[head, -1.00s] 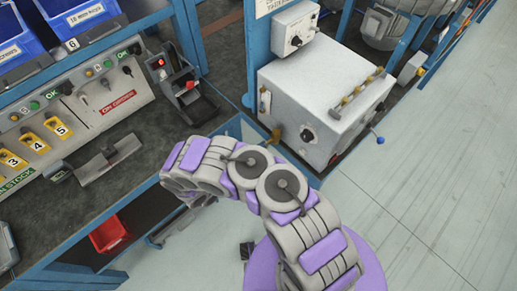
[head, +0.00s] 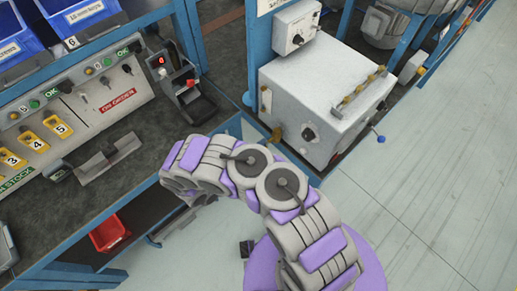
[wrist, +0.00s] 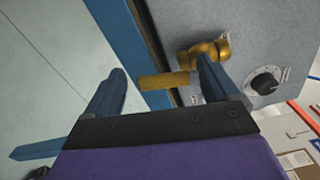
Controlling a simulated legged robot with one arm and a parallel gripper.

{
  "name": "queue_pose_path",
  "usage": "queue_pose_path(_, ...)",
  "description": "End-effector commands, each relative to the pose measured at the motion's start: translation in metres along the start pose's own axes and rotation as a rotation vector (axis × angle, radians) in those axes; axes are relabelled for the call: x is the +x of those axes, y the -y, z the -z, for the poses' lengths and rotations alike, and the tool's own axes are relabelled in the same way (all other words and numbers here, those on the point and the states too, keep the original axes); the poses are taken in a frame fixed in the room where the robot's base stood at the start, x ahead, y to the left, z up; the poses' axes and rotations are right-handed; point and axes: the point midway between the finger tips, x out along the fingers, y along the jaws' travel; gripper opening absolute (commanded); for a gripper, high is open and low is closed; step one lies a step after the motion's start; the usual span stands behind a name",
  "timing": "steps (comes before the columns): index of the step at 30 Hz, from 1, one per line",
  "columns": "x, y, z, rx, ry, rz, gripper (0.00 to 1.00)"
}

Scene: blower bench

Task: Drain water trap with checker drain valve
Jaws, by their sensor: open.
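The checker is a light grey box (head: 318,100) on the bench at upper right in the head view. A small brass drain valve (head: 277,134) shows at its lower left edge. In the wrist view the brass valve (wrist: 207,50) comes out of the grey panel, with a short flat brass handle (wrist: 165,80). My gripper (wrist: 160,68) is open. The handle lies across the gap between its two blue fingers, and the right finger is close to the valve body. I cannot tell whether a finger touches it. My gripper is hidden in the head view.
A black knob (wrist: 264,82) sits on the panel right of the valve. A blue frame post (wrist: 135,45) runs left of it. A console with coloured buttons (head: 100,85) and blue bins (head: 80,12) stand at left. The pale floor (head: 420,200) at right is clear.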

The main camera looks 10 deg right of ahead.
Motion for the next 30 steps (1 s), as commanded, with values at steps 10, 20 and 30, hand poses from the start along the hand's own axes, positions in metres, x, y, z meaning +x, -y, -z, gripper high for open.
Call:
queue_pose_path(10,-0.035,0.001,-0.001,0.001,0.002,0.001,0.88)
queue_pose_path(20,-0.11,-0.001,-0.001,-0.001,0.001,-0.001,0.88)
queue_pose_path(30,-0.165,-0.003,-0.002,-0.001,0.002,-0.003,0.88)
